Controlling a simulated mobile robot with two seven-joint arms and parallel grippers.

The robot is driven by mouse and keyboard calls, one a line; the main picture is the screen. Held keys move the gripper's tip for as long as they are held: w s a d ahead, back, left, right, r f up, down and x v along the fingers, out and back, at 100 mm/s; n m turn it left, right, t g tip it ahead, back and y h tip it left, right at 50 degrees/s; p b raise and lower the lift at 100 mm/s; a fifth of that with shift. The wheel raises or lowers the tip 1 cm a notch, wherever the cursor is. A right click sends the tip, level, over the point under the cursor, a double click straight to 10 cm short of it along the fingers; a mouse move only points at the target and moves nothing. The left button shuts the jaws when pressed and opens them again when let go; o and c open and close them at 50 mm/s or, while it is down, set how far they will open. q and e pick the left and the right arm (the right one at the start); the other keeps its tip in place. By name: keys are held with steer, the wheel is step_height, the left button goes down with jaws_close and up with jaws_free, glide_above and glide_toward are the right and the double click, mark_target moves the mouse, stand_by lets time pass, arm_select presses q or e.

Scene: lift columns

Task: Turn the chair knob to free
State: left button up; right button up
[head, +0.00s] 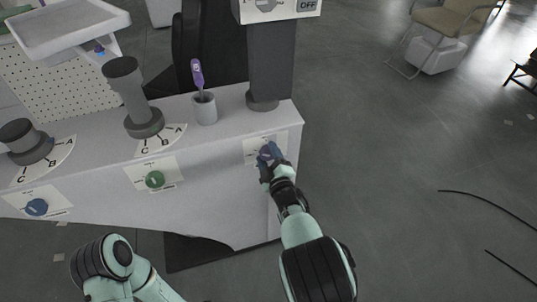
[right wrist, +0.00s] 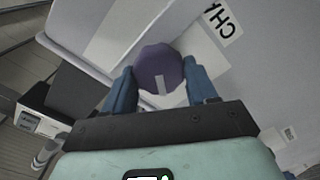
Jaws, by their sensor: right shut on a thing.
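The chair knob (right wrist: 158,66) is a round purple knob with a pale pointer mark on its face. It sits on a white label plate, and the letters "CHA" show beside it in the right wrist view. In the head view the plate (head: 279,139) is on the bench front at the right, and the knob is mostly hidden by my right gripper (head: 267,158). The blue fingers of that gripper are on both sides of the knob and shut on it. I cannot read which setting the mark points to. My left gripper is out of view.
A green knob (head: 155,179) and a blue knob (head: 37,207) are on the bench front further left.

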steer(key=n+p, duration=0.1)
steer(key=n, duration=0.3)
steer(key=shift+f, duration=0.1)
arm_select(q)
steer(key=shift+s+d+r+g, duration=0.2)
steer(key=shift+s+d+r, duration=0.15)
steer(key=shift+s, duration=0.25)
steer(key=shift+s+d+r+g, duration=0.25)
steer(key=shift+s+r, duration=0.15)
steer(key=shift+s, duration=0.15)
arm_select(e)
steer(key=shift+f+n, duration=0.1)
steer(key=shift+n, duration=1.5)
steer(key=o, duration=1)
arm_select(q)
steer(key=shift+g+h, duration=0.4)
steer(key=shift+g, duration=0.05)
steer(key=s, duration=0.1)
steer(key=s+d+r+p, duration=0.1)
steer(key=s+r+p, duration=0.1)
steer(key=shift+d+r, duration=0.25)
arm_select(e)
steer(key=v, duration=1.3)
steer(key=shift+s, duration=0.2)
steer(key=shift+d, duration=0.1)
